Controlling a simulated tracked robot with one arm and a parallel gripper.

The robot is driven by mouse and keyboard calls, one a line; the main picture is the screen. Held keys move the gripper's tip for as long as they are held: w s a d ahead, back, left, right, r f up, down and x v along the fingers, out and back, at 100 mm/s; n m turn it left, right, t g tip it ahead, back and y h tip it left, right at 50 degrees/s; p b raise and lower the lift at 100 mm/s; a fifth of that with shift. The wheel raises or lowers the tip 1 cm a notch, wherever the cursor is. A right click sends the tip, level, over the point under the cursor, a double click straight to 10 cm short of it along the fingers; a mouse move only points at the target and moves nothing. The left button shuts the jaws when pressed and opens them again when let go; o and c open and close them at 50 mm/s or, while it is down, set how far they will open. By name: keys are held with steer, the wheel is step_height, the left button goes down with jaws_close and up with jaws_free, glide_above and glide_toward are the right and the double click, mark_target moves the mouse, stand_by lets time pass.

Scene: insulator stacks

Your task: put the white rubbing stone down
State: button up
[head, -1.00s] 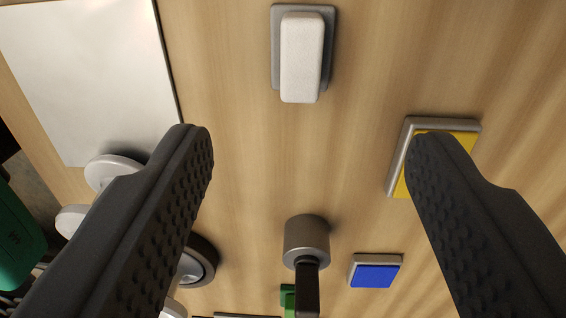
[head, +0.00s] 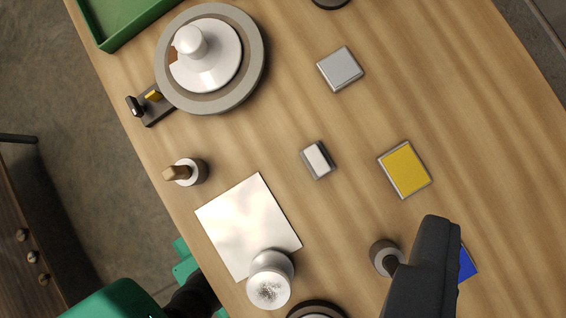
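The white rubbing stone (head: 317,157) is a small pale block lying on a dark grey base on the wooden table, near the middle of the head view. My gripper (head: 432,235) shows at the lower right as one dark finger shape. It is well away from the stone, below and to the right, and does not touch it. The second finger cannot be made out, so its opening is unclear. Nothing shows held at the visible fingertip.
A yellow pad (head: 404,169) and a grey pad (head: 340,69) lie near the stone. A blue pad (head: 467,263) and a round metal piece (head: 384,257) are beside my finger. A white sheet (head: 240,225), a speckled jar (head: 269,286) and a lidded round dish (head: 210,100) stand left.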

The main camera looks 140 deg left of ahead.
steer(key=s+d+r+m+t, duration=0.2)
steer(key=s+d+r+m, duration=0.1)
steer(key=r, duration=0.6)
steer(key=s+d+r+m+t+h, duration=0.1)
steer(key=s+d+r+m+t, duration=0.2)
steer(key=r, duration=0.6)
steer(key=s+d+r+m+t, duration=0.3)
steer(key=s+r, duration=0.4)
steer(key=r, duration=0.2)
steer(key=shift+d, duration=0.25)
steer(key=shift+s, duration=0.1)
step_height(320, 180, down, 5)
steer(key=b, duration=0.5)
